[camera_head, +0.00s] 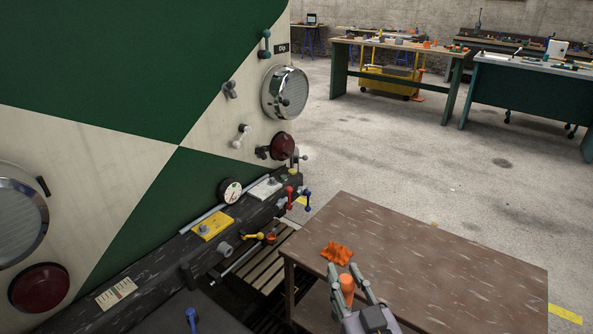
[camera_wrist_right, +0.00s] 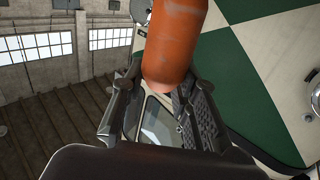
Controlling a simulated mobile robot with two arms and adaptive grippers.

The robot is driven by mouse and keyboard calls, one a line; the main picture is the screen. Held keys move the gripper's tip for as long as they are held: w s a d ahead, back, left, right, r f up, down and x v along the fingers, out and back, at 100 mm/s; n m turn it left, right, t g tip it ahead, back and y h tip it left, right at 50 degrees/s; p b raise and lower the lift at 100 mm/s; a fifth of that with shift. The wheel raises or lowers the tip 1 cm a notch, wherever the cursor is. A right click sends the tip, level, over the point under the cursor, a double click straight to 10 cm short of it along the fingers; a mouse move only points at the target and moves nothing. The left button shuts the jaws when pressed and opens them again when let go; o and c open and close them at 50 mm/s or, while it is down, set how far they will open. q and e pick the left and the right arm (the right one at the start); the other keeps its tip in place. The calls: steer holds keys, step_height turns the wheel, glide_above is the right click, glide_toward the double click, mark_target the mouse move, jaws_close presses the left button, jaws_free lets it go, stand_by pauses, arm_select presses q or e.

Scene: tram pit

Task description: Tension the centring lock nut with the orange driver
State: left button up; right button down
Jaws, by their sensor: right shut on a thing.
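The orange driver (camera_head: 347,285) is between the fingers of my right gripper (camera_head: 344,268), low in the head view, over the near-left part of the brown table. In the right wrist view the orange driver (camera_wrist_right: 176,45) shows as a rounded cylinder in front of the fingers; its tip is not clear. The right gripper is shut on it. The dark beam (camera_head: 155,262) of the tram front carries a yellow plate (camera_head: 212,227) with a round fitting, and a grey fitting beside it. I cannot tell which part is the centring lock nut. My left gripper is not in view.
A slatted wooden pallet (camera_head: 265,268) lies between beam and table. Open floor lies behind.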

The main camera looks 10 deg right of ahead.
steer(key=shift+w+d+f+b, duration=0.1)
steer(key=shift+w+f+b, duration=0.1)
steer(key=shift+b, duration=0.1)
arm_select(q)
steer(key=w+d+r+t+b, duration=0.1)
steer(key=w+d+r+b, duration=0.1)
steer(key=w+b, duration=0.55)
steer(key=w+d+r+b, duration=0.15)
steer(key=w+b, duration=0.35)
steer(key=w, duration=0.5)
arm_select(e)
steer(key=w+d+f+m+h, duration=0.2)
steer(key=w+d+f, duration=0.1)
steer(key=w+d, duration=0.35)
steer(key=w+d+f+m+h, duration=0.1)
steer(key=w+d+f+h, duration=0.2)
steer(key=w+d, duration=0.35)
arm_select(q)
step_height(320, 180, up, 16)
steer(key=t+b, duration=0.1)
steer(key=b, duration=0.9)
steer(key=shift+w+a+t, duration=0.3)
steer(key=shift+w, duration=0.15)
arm_select(e)
steer(key=w+d+r+m+g+h, duration=0.2)
steer(key=w+d+h, duration=0.1)
steer(key=w+d, duration=0.8)
steer(key=shift+r, duration=0.2)
